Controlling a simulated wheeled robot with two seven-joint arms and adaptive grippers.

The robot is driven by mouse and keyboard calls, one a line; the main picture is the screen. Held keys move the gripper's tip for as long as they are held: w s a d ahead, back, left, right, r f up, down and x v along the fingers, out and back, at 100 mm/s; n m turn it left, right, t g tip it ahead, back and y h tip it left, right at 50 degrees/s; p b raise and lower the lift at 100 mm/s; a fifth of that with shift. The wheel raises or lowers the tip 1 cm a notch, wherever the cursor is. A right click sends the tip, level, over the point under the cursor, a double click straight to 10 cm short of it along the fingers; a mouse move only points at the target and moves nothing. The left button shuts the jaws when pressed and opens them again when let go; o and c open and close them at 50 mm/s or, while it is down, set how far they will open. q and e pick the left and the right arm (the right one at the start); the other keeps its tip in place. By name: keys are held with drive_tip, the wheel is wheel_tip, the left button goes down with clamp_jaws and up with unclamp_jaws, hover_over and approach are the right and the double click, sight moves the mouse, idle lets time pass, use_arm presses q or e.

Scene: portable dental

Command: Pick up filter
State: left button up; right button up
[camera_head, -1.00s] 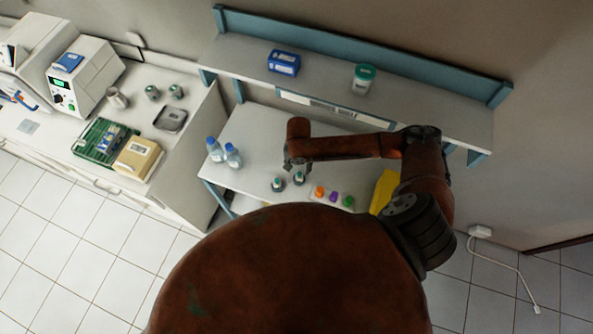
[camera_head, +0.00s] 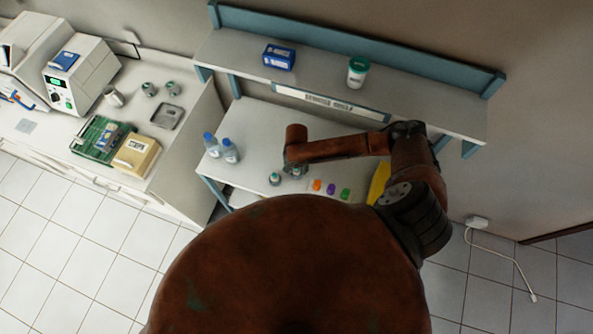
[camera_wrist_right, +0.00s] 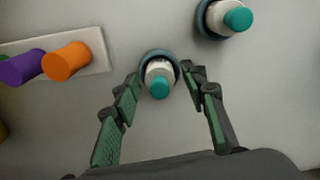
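Two small white pieces with teal caps, which look like the filters, stand in dark round holders on the table. The nearer one (camera_wrist_right: 158,78) is between the fingertips of my right gripper (camera_wrist_right: 160,77) in the right wrist view. The gripper is open, with a finger on either side; I see no clear grip on it. The other filter (camera_wrist_right: 228,17) is at the upper right there and shows left of my gripper in the head view (camera_head: 275,179). In the head view my right gripper (camera_head: 294,168) partly covers the nearer one. My left gripper is not in view.
A pale rack with orange (camera_wrist_right: 66,62) and purple (camera_wrist_right: 22,68) caps stands close to the left finger. Two blue-capped bottles (camera_head: 221,149) are at the table's left. A shelf (camera_head: 330,75) with a blue box (camera_head: 279,57) and green-lidded jar (camera_head: 358,71) runs behind.

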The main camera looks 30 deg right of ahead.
drive_tip(key=c, duration=0.7)
drive_tip(key=shift+r, duration=0.1)
